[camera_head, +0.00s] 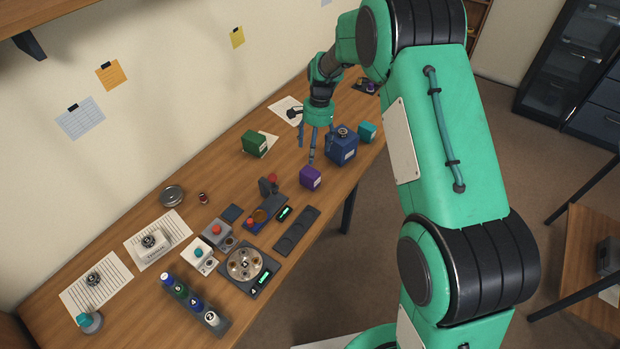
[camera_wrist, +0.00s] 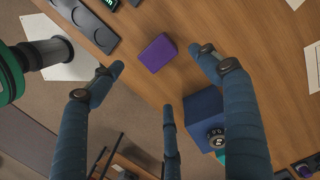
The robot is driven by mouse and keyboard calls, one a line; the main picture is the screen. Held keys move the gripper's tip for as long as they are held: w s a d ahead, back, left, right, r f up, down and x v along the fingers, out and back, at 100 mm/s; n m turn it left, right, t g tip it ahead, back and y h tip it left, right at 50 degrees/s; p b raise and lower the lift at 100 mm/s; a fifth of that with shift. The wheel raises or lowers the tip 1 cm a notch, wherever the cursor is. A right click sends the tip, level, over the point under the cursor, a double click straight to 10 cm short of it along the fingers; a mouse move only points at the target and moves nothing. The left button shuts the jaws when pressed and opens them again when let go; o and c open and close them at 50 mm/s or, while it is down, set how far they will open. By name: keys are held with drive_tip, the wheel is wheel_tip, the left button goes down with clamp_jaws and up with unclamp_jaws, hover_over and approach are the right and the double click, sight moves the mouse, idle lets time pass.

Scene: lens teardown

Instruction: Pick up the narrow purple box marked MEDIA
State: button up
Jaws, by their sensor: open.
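The purple box (camera_head: 310,178) sits on the wooden table near its front edge, just left of the blue box in the head view. A small pale label shows on its side, too small to read. It also shows in the wrist view (camera_wrist: 158,53), at the upper middle. My gripper (camera_head: 316,152) points down beyond the purple box in the head view, and one fingertip appears close to it. In the wrist view my gripper (camera_wrist: 157,70) has its fingers spread around the area of the box, with nothing between them. Whether any finger touches the box is unclear.
A blue box (camera_head: 341,148) with a round part on top stands close to my fingers. A teal box (camera_head: 367,131) is behind it, and a green box (camera_head: 255,143) is farther left. A dark tray (camera_head: 297,231) lies nearer. Table around the purple box is mostly bare.

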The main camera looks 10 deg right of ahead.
sight(311, 170)
drive_tip(key=shift+f, duration=0.15)
drive_tip(key=shift+s+a+f+b, duration=0.15)
drive_tip(key=shift+f+b, duration=0.05)
drive_tip(key=shift+f, duration=1.15)
drive_tip(key=shift+s+a+f+b, duration=0.15)
drive_tip(key=shift+a+f+b, duration=0.1)
drive_tip(key=shift+f, duration=1.15)
drive_tip(key=shift+s+a+f+b, duration=0.1)
drive_tip(key=shift+s+f+b, duration=0.1)
drive_tip(key=shift+f, duration=1.15)
drive_tip(key=shift+f, duration=0.1)
drive_tip(key=shift+s+a+f+b, duration=0.15)
drive_tip(key=shift+f+b, duration=0.2)
drive_tip(key=shift+f, duration=0.9)
drive_tip(key=shift+s+a+f+b, duration=0.15)
drive_tip(key=shift+f+b, duration=0.15)
drive_tip(key=shift+f, duration=0.95)
drive_tip(key=c, duration=1.5)
